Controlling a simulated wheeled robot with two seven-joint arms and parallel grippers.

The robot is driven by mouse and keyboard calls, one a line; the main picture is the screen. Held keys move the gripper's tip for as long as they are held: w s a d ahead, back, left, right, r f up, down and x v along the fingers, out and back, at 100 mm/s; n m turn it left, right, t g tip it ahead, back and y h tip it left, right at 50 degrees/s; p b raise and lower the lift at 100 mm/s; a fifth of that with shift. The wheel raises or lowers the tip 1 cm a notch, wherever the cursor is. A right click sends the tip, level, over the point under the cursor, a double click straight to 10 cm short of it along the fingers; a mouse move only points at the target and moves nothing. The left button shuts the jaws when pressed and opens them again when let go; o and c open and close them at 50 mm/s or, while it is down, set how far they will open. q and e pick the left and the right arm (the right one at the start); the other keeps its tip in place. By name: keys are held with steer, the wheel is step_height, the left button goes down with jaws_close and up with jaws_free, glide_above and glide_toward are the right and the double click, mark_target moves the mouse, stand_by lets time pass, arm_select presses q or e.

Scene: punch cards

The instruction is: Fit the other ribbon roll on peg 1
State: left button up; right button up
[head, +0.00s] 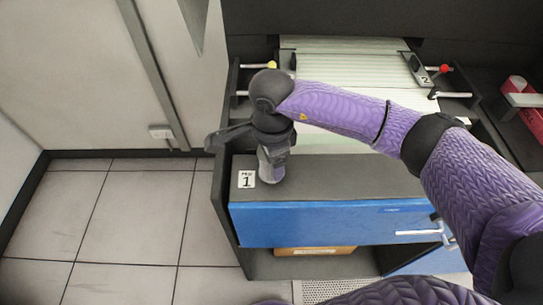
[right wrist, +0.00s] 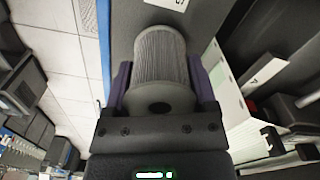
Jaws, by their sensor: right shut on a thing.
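My right gripper (head: 272,168) points down over the front left of the dark top, just right of the white peg 1 label (head: 246,179). It is shut on a grey ribbon roll (right wrist: 160,65), which sits between its purple fingers in the right wrist view. The roll's near end shows a dark centre hole. Part of a label also shows beside the roll in that view (right wrist: 262,70). Peg 1 itself is hidden, so I cannot tell whether the roll is around it. My left gripper is out of view.
A label marked 2 (head: 425,79) is at the back right of the machine. A red tray (head: 525,112) stands at the far right. A blue drawer front (head: 330,222) with a metal handle is below the dark top. Tiled floor lies open at left.

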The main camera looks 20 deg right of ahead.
steer(key=shift+f+b, duration=0.5)
steer(key=shift+f, duration=0.05)
steer(key=o, duration=1.3)
steer(key=shift+c, duration=0.2)
